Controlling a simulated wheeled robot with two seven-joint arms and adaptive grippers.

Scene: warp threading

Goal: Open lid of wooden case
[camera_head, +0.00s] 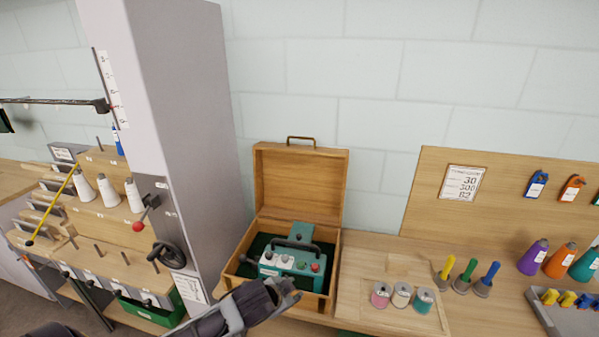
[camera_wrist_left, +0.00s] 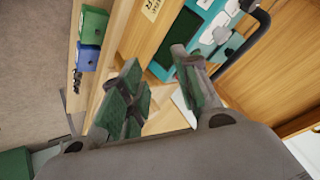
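The wooden case (camera_head: 327,278) stands on the bench against the wall. Its lid (camera_head: 299,185) is up, standing near upright at the back, with a brass-coloured handle on its top edge. Inside the case lies a teal device (camera_head: 292,262) with a dark handle, knobs and a red button; part of it also shows in the left wrist view (camera_wrist_left: 210,35). My left gripper (camera_head: 285,291) is in front of the case's front wall, hiding part of it. Its two fingers are spread and empty in the left wrist view (camera_wrist_left: 165,93). My right gripper is not in view.
A tall grey column (camera_head: 170,120) with a black handwheel stands left of the case. Right of the case are three small jars (camera_head: 402,296), several coloured-handled tools (camera_head: 465,275) and thread cones (camera_head: 557,262). A wooden board (camera_head: 430,200) leans behind them.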

